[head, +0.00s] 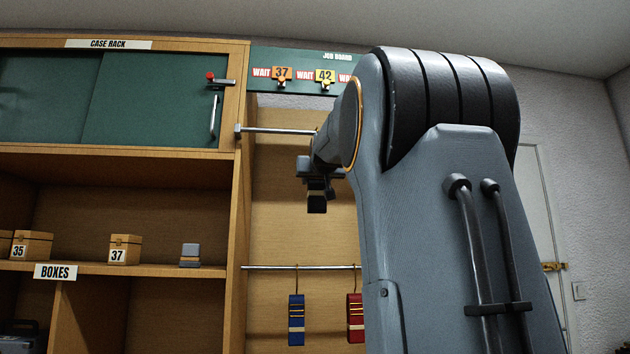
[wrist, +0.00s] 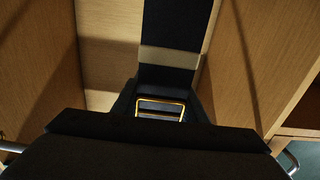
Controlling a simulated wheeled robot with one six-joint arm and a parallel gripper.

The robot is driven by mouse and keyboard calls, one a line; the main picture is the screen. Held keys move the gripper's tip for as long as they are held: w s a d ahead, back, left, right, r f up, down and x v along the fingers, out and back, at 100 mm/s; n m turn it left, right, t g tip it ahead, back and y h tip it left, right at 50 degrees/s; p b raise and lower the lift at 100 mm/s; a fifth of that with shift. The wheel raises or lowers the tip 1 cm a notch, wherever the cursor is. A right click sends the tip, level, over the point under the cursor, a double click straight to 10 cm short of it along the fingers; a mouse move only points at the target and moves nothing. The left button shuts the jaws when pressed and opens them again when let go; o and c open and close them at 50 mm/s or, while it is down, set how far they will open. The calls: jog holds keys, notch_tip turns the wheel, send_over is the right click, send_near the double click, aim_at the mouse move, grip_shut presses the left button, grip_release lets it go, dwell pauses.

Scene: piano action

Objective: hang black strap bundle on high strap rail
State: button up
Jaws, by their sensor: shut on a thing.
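The black strap bundle (head: 317,204) hangs below my gripper (head: 318,182) in the head view, its lower end dark with a pale band. In the wrist view the black strap bundle (wrist: 172,25) extends away from the jaws, with a tan band and gold-coloured buckle bars near the fingers. My gripper (wrist: 160,108) is shut on it. The high strap rail (head: 280,131) is a thin metal bar above and left of the gripper; its right part is hidden behind my arm. Whether the bundle's hook touches the rail cannot be seen.
A lower rail (head: 270,267) carries a blue strap bundle (head: 296,318) and a red strap bundle (head: 354,318), partly behind my arm. The wooden case rack (head: 242,200) with shelf boxes stands left. The job board (head: 300,60) with number tags is above the high rail.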

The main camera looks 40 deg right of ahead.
jog(key=o, duration=1.3)
jog(key=shift+b+v, duration=1.25)
jog(key=shift+v, duration=2.7)
